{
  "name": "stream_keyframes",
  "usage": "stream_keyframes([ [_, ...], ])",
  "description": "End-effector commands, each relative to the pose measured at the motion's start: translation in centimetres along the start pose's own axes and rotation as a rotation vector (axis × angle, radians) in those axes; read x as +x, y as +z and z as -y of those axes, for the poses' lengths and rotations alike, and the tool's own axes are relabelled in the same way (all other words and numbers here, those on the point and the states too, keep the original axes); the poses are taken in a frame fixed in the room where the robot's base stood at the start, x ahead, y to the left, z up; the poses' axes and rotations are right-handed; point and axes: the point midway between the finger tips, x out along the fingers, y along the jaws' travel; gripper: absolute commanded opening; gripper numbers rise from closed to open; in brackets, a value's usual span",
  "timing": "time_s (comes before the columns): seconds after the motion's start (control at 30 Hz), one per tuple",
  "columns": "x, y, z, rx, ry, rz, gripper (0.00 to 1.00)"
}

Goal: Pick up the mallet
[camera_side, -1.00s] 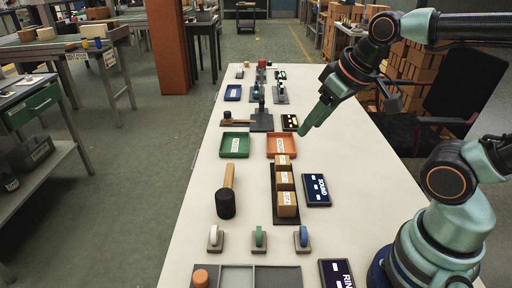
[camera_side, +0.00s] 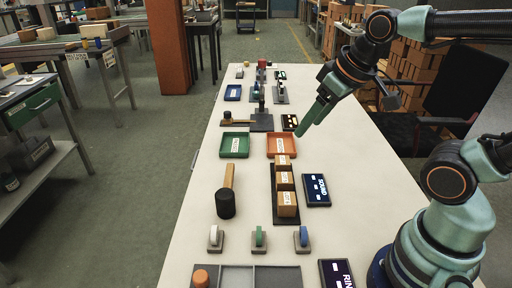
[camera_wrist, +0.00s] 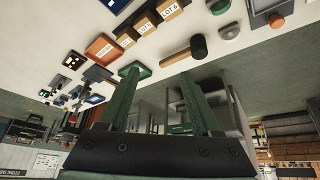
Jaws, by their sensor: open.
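The mallet (camera_side: 226,200) lies on the white table, with a black head toward the near end and a wooden handle pointing away. It also shows in the wrist view (camera_wrist: 188,51), beyond and above the fingers. My gripper (camera_side: 305,131) is above the table near the orange tray, to the right of and farther back than the mallet. In the wrist view my gripper (camera_wrist: 160,82) shows two green fingers spread apart with nothing between them.
A green tray (camera_side: 234,156) and an orange tray (camera_side: 269,155) stand behind the mallet. Labelled wooden blocks (camera_side: 287,211) sit on a dark base to its right. Small stands with discs (camera_side: 259,248) are in front. The table left of the blocks is clear around the mallet.

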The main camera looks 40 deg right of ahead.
Motion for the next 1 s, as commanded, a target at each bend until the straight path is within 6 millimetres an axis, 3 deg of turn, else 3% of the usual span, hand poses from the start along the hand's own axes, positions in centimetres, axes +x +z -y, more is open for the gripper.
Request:
stream_keyframes([
  [0.17, 0.8, -2.1, 0.8, -0.289, -0.025, 0.067, 0.65],
  [0.37, 3.2, -5.5, 2.5, -0.780, -0.097, 0.154, 0.65],
  [0.7, 10.4, -9.4, 6.2, -1.611, -0.313, 0.241, 0.65],
  [1.0, 16.7, -10.0, 9.1, -2.154, -0.522, 0.234, 0.65],
])
